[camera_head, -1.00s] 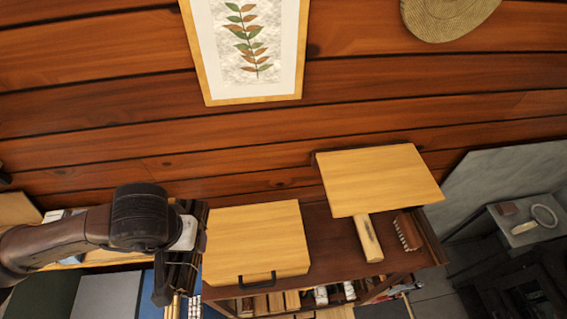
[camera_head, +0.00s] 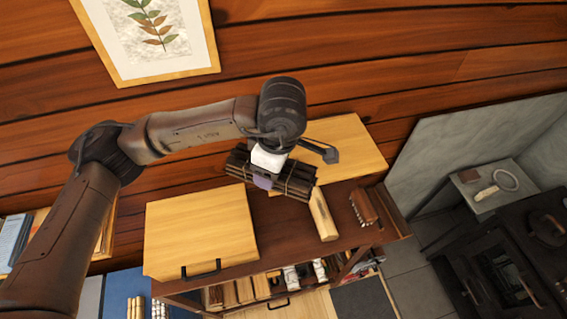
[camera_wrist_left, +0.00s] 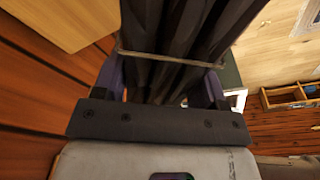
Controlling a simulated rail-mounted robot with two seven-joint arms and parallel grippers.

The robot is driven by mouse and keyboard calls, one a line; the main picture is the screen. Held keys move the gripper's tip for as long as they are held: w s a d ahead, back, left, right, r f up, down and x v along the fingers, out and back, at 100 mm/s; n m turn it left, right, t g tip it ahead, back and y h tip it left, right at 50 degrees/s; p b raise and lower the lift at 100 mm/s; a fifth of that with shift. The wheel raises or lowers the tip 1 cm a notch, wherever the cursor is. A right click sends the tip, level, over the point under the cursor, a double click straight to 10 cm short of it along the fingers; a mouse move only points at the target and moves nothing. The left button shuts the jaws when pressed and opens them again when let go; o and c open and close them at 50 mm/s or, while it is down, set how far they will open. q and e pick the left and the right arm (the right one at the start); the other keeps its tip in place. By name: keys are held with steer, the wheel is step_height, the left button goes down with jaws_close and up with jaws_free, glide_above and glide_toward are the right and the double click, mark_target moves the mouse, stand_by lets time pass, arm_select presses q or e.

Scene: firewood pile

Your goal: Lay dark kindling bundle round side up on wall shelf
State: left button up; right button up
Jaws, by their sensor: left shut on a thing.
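My left gripper (camera_head: 266,180) is shut on the dark kindling bundle (camera_head: 296,184), a set of dark sticks tied with a thin band. The bundle lies roughly level in the picture, in front of the near left part of a pale wooden board (camera_head: 352,140) against the plank wall, which looks like the wall shelf. I cannot tell the bundle's height over the board. In the left wrist view, the bundle (camera_wrist_left: 180,40) sits between the fingers with its band across it. Which side is round is not clear. My right gripper is not in view.
Below is a dark wooden cabinet top (camera_head: 285,236). A framed leaf picture (camera_head: 150,35) hangs on the wall. A grey panel stands at right.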

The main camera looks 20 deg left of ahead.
arm_select(q)
steer(key=w+d+r+n+g+h+b, duration=0.1)
steer(key=w+d+n+b, duration=0.25)
steer(key=n, duration=0.95)
steer(key=w+d+r+n+h+b, duration=0.1)
steer(key=w+d+n+h+b, duration=0.2)
steer(key=n, duration=0.9)
steer(key=shift+y, duration=0.6)
steer(key=w+a+f+p, duration=0.1)
steer(key=a+f, duration=0.1)
steer(key=w+a+f+p, duration=0.1)
steer(key=w+a+f, duration=0.1)
steer(key=a, duration=0.1)
steer(key=w+a+f+p, duration=0.1)
steer(key=w+a+f, duration=0.1)
steer(key=a, duration=0.1)
steer(key=shift+w+a+f, duration=0.15)
steer(key=shift+a+f, duration=0.1)
steer(key=shift+f+p, duration=0.9)
steer(key=shift+f, duration=1.15)
steer(key=shift+f, duration=0.2)
steer(key=o, duration=1.1)
